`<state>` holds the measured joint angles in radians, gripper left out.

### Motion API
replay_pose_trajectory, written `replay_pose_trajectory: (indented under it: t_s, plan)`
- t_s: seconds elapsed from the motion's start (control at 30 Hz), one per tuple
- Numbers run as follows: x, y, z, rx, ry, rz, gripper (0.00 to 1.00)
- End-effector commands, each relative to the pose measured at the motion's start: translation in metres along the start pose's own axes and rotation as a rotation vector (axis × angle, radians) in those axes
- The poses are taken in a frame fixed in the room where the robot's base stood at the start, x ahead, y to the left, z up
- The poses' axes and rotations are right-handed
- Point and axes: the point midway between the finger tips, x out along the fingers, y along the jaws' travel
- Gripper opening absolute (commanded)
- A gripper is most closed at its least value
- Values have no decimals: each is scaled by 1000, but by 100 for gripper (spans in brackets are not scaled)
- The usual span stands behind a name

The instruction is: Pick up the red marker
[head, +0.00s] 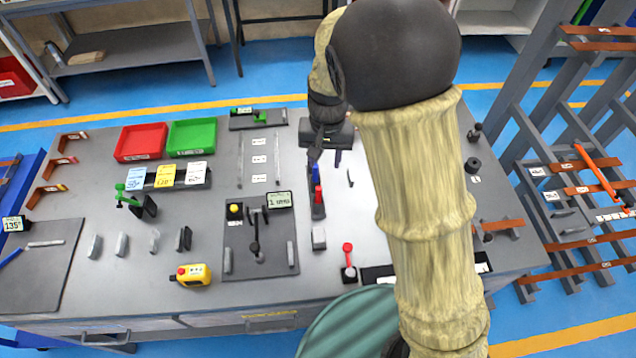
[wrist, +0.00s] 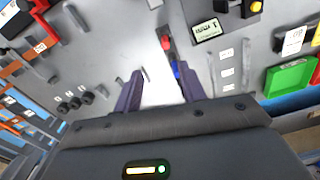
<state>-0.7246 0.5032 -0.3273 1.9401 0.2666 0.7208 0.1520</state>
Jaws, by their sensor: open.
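The red marker (head: 317,195) stands in a dark narrow holder (head: 318,212) in the middle of the bench, next to a blue marker (head: 315,174). In the wrist view the red marker (wrist: 166,43) shows above the blue marker (wrist: 176,70), beyond the fingertips and nearer the right finger. My gripper (head: 326,157) is above the bench, just behind the markers in the head view. In the wrist view its two dark fingers (wrist: 160,82) are apart, with nothing held between them. The marker's lower end is hidden by the holder.
A bending fixture with a display (head: 279,200) is to the left. Red (head: 141,142) and green (head: 191,136) trays lie at back left. A small dark pin (head: 350,178) is right of the markers.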

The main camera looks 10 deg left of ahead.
Motion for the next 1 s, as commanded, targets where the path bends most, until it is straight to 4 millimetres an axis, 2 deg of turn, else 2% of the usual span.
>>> replay_pose_trajectory:
  t_s: [0.03, 0.13, 0.53, 0.67, 1.0]
  plan:
    - [-9, -11, -2, -10, -5, 6, 41]
    - [-9, -21, -3, -14, -10, 9, 41]
    - [-2, -21, -2, -13, -13, 8, 41]
    - [14, -20, -2, -13, -16, 11, 41]
    - [71, -19, -2, -12, -15, 11, 41]
